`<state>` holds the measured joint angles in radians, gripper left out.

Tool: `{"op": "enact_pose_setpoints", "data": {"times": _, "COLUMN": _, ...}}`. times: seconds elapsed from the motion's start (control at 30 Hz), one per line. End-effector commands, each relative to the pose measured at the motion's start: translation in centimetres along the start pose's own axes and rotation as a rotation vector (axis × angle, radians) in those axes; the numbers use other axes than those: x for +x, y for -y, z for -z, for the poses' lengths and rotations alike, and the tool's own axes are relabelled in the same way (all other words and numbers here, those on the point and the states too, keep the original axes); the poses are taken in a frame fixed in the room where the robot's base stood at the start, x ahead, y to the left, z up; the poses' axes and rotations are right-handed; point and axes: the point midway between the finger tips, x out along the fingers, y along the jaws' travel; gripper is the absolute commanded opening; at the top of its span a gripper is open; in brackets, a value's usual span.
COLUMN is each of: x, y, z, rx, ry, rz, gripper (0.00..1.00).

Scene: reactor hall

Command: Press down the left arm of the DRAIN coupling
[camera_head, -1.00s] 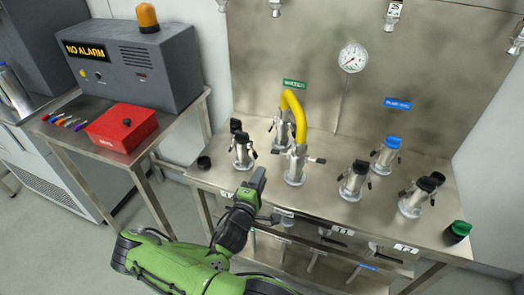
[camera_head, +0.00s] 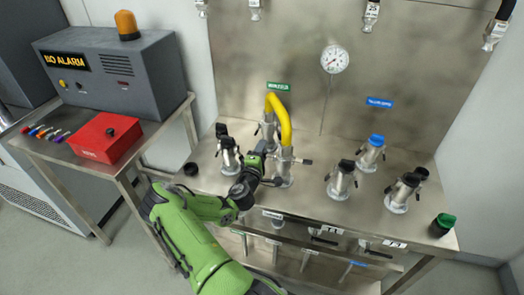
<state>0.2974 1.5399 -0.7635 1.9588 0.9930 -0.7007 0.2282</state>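A metal coupling (camera_head: 285,172) stands upright on the steel bench, with the front end of a yellow hose (camera_head: 283,118) on it. Its right arm (camera_head: 303,161) sticks out sideways; its left side is hidden behind my gripper. My gripper (camera_head: 266,160) is at this left side, seeming close to or touching the coupling; which one I cannot tell. Whether the fingers are open or shut does not show. The hose's other end is on a coupling (camera_head: 268,131) behind. No readable label tells me which coupling is DRAIN.
Black-capped couplings stand at left (camera_head: 230,156) and right (camera_head: 341,180), with a blue-capped one (camera_head: 371,152) behind. A black cap (camera_head: 191,169) and a green-topped cap (camera_head: 442,225) lie near the bench ends. A gauge (camera_head: 334,60) is on the back panel. A red box (camera_head: 106,138) sits on the side table.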

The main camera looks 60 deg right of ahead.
Motion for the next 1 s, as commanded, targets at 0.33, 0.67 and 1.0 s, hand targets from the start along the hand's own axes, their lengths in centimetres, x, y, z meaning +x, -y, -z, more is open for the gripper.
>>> {"op": "enact_pose_setpoints", "data": {"times": 0.33, "x": 0.0, "y": 0.0, "z": 0.0, "rx": 0.0, "ry": 0.001, "rz": 0.0, "gripper": 0.0}}
{"op": "enact_pose_setpoints", "data": {"times": 0.67, "x": -0.1, "y": 0.4, "z": 0.0, "rx": -0.059, "ry": 0.0, "rz": 0.0, "gripper": 0.0}}
{"op": "enact_pose_setpoints", "data": {"times": 1.0, "x": -0.1, "y": 1.8, "z": -0.3, "rx": -0.312, "ry": 0.001, "rz": 0.002, "gripper": 0.0}}
